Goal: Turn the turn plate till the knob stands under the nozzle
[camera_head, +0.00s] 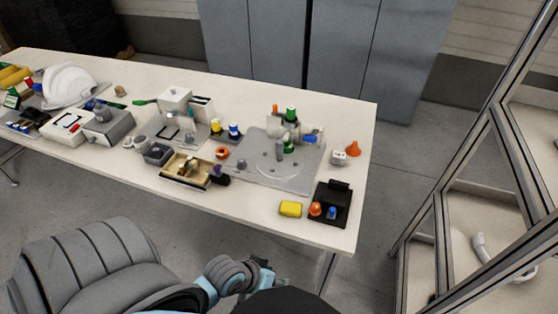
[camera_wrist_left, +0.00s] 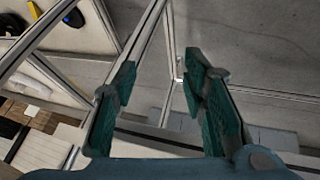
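The turn plate looks like the flat grey disc on a grey base plate (camera_head: 305,178) at the right part of the table in the head view. A short grey post (camera_head: 279,150), perhaps the knob, stands on it. A green-topped fixture (camera_head: 291,115) stands at the back of the plate; which part is the nozzle is too small to tell. My left gripper (camera_head: 266,278) is low in front of the table, well apart from the plate. In the left wrist view my left gripper (camera_wrist_left: 162,75) is open and empty. My right gripper does not show.
An orange cone (camera_head: 354,149) is near the right edge. A wooden tray (camera_head: 186,171) stands left of the plate. A metal frame (camera_head: 455,150) rises at right.

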